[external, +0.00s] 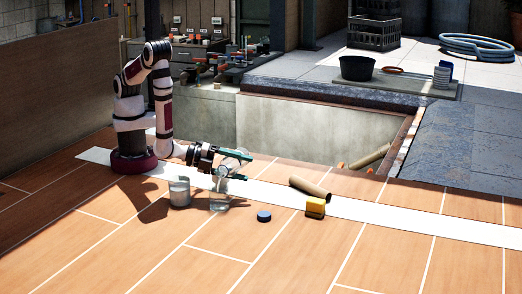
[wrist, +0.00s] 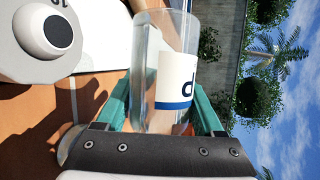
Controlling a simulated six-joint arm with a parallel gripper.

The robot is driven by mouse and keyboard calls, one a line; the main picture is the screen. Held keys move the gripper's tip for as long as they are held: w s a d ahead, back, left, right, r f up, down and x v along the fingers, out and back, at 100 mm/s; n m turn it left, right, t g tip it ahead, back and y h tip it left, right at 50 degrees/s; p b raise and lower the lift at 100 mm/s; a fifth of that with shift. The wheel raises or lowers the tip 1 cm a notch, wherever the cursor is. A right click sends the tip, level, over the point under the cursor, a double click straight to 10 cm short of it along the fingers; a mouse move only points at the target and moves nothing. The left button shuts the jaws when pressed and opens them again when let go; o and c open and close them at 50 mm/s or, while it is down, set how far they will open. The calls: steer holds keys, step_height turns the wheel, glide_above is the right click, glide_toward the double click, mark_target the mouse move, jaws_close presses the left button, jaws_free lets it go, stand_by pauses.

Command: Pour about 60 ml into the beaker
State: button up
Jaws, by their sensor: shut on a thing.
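My gripper (external: 240,168) is shut on a clear vessel (external: 229,164) and holds it above the floor, tipped well over. In the wrist view the vessel (wrist: 146,65) sits between the teal fingers (wrist: 162,108) and bears a white label with a blue band and part of a dark letter. A greyish layer along its left side looks like liquid. A clear beaker (external: 219,200) stands upright on the wooden floor just below the held vessel. I cannot make out a stream or the level in the beaker.
The open pit (external: 300,130) lies behind. The front floor is clear.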

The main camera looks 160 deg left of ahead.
steer(key=shift+r+m, duration=0.25)
steer(key=shift+m, duration=0.05)
stand_by(0.7)
steer(key=shift+f, duration=0.3)
steer(key=n, duration=0.1)
steer(key=n+h, duration=0.1)
steer(key=shift+s+a+n, duration=0.2)
steer(key=shift+s+n, duration=0.05)
steer(key=shift+n, duration=0.05)
steer(key=shift+f+n+h, duration=0.4)
steer(key=shift+f+h, duration=0.05)
steer(key=shift+h, duration=0.05)
steer(key=shift+w+d+r+n+t+h, duration=0.1)
steer(key=shift+r+n+t+h, duration=0.15)
steer(key=shift+n+t, duration=0.25)
stand_by(0.4)
